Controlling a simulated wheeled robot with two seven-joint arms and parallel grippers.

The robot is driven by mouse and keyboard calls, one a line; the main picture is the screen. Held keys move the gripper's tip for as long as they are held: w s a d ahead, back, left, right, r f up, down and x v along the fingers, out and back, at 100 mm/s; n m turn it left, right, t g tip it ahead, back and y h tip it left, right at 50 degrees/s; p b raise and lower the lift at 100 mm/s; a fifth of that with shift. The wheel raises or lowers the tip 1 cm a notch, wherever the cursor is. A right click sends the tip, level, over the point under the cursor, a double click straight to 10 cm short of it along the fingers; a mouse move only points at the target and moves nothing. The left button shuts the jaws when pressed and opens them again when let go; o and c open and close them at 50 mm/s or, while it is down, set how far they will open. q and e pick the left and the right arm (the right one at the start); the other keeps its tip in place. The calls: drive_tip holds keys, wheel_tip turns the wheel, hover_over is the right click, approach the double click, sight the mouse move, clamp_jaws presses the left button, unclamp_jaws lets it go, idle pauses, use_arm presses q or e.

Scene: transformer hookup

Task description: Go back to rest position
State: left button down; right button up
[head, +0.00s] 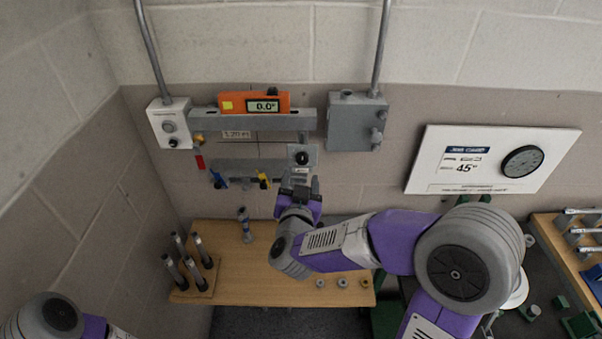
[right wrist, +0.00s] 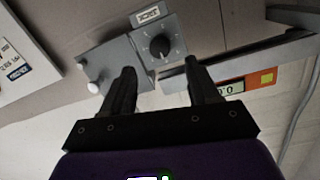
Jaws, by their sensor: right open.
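My right gripper (head: 299,186) is raised in front of the wall, just below a grey plate with a black dial knob (head: 302,158). In the right wrist view its two dark fingers (right wrist: 162,85) stand apart with nothing between them. The same knob (right wrist: 160,47) shows beyond the fingertips, and I see no contact with it. My left arm (head: 55,318) shows only as a bit at the bottom left corner of the head view; its gripper is out of frame.
An orange level (head: 253,102) sits on a grey wall bar, between a white box (head: 170,124) and a grey box (head: 357,122). A wooden shelf (head: 235,290) below holds several upright rods (head: 201,251). A sign (head: 490,160) hangs at right.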

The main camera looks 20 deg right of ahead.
drive_tip(key=shift+s+a, duration=0.15)
drive_tip(key=shift+s, duration=0.2)
drive_tip(key=a+f+n+g+y+b, duration=0.2)
drive_tip(key=a+f+y+b, duration=0.1)
drive_tip(key=f, duration=1.1)
drive_tip(key=a+f+n+g+y+b, duration=0.2)
drive_tip(key=a+f+y+b, duration=0.15)
drive_tip(key=f, duration=1.15)
drive_tip(key=s+a+f+g+y+b, duration=0.1)
drive_tip(key=s+a+f+g, duration=0.1)
drive_tip(key=s+f, duration=0.5)
drive_tip(key=s+a+f+g+y+b, duration=0.2)
drive_tip(key=s+f+g, duration=0.3)
drive_tip(key=f, duration=0.4)
drive_tip(key=s+a+f+n+g+y+b, duration=0.1)
drive_tip(key=s+a+f+g+y, duration=0.1)
drive_tip(key=s+f, duration=0.6)
drive_tip(key=shift+s+f+g+b, duration=0.3)
drive_tip(key=shift+f+g+b, duration=0.1)
drive_tip(key=shift+g, duration=0.3)
drive_tip(key=shift+y, duration=0.25)
